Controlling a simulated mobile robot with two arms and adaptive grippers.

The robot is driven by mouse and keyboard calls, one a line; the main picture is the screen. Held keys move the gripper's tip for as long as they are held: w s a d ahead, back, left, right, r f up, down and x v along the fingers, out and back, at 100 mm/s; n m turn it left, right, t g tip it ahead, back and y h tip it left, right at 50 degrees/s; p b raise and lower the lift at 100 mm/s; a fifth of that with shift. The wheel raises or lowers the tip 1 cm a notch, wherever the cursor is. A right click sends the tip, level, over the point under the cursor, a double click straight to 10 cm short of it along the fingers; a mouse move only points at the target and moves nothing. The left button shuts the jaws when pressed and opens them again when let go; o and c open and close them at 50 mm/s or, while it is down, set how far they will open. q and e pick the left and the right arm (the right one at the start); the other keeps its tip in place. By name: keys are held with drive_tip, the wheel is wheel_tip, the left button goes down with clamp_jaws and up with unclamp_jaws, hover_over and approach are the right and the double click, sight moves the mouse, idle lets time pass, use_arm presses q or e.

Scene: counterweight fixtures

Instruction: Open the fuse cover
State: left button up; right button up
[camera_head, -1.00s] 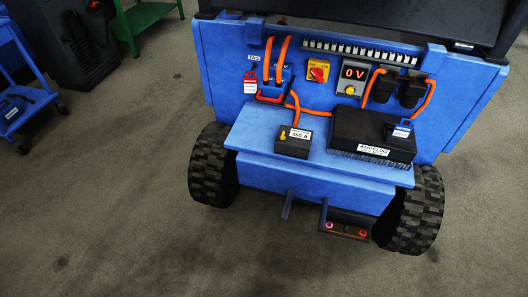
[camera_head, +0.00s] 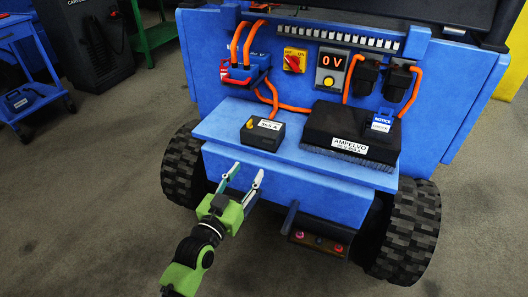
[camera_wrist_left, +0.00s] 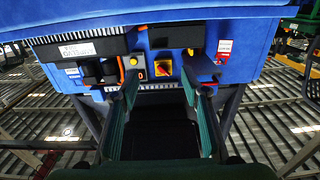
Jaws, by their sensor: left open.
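The fuse box, a small black box with a white label and a yellow knob (camera_head: 262,134), sits on the blue shelf (camera_head: 228,119) of the cart. Its lid appears closed. In the left wrist view, what looks like the same box (camera_wrist_left: 174,37) is at top centre, turned over, its label not visible. My left gripper (camera_head: 243,178) is open and empty, in front of and below the shelf, left of the box and apart from it. Its two fingers also show in the left wrist view (camera_wrist_left: 160,88), spread apart. My right gripper is not in view.
A larger black controller (camera_head: 350,133) with a blue notice tag (camera_head: 382,121) sits right of the fuse box. Behind are orange cables, a red and yellow switch (camera_head: 295,60) and a 0 V display (camera_head: 332,66). Big tyres (camera_head: 184,165) flank the cart.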

use_arm(q)
drive_tip(key=b, duration=0.2)
approach(267, 143)
drive_tip(key=w, duration=0.4)
drive_tip(key=shift+w+d+f+b, duration=0.1)
drive_tip(key=shift+w+d+b, duration=0.2)
drive_tip(key=shift+w+d, duration=0.45)
drive_tip(key=shift+x, duration=0.95)
drive_tip(key=shift+w+d, duration=0.15)
drive_tip(key=shift+w, duration=0.15)
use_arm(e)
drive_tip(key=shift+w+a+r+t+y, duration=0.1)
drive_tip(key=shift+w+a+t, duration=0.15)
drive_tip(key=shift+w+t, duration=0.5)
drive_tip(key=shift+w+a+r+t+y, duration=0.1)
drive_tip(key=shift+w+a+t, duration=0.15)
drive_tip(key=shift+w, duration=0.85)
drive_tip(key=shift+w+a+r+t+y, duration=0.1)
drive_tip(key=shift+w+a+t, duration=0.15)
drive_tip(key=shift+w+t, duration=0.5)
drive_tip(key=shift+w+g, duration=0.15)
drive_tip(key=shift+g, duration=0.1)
